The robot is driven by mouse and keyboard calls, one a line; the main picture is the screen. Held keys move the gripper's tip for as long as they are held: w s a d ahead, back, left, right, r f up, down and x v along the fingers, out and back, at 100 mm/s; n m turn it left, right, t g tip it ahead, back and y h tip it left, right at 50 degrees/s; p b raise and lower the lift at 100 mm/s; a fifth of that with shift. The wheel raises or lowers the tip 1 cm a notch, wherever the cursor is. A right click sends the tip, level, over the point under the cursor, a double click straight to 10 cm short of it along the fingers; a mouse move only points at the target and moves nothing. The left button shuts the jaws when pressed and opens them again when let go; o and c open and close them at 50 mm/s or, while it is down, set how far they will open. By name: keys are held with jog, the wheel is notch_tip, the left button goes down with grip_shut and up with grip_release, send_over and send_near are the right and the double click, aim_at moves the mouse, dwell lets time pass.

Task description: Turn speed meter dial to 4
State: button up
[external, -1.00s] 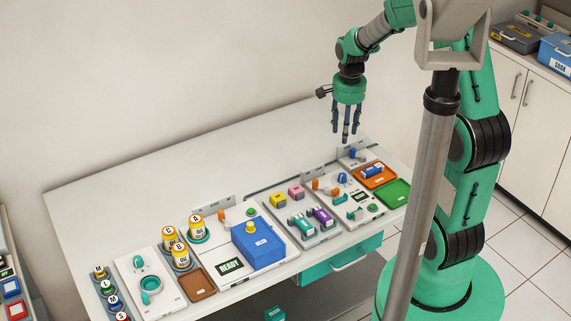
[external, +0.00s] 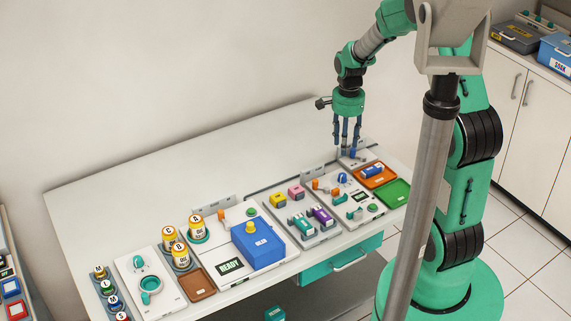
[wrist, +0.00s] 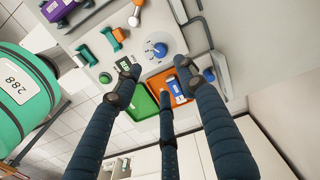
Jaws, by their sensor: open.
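The blue dial (external: 342,178) is a round knob on a white panel (external: 338,207) at the right part of the table. In the wrist view the same blue dial (wrist: 157,50) shows with small scale marks around it; I cannot read its setting. My gripper (external: 345,145) points down above the back right of the table, higher than the dial and apart from it. Its dark fingers are spread and empty. In the wrist view my gripper (wrist: 160,78) shows its fingertips just below the dial in the picture, covering none of it.
On the same panel are an orange lever (external: 319,185), a dark display (external: 360,197) and a green button (external: 373,207). An orange tray (external: 380,181) with a blue item and a green tray (external: 395,194) lie to the right. A blue box (external: 257,245) stands further left. The table's back left is bare.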

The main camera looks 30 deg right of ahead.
aim_at(343, 175)
notch_tip(343, 175, down, 13)
jog(key=b, duration=0.3)
jog(key=shift+r, duration=0.2)
grip_shut()
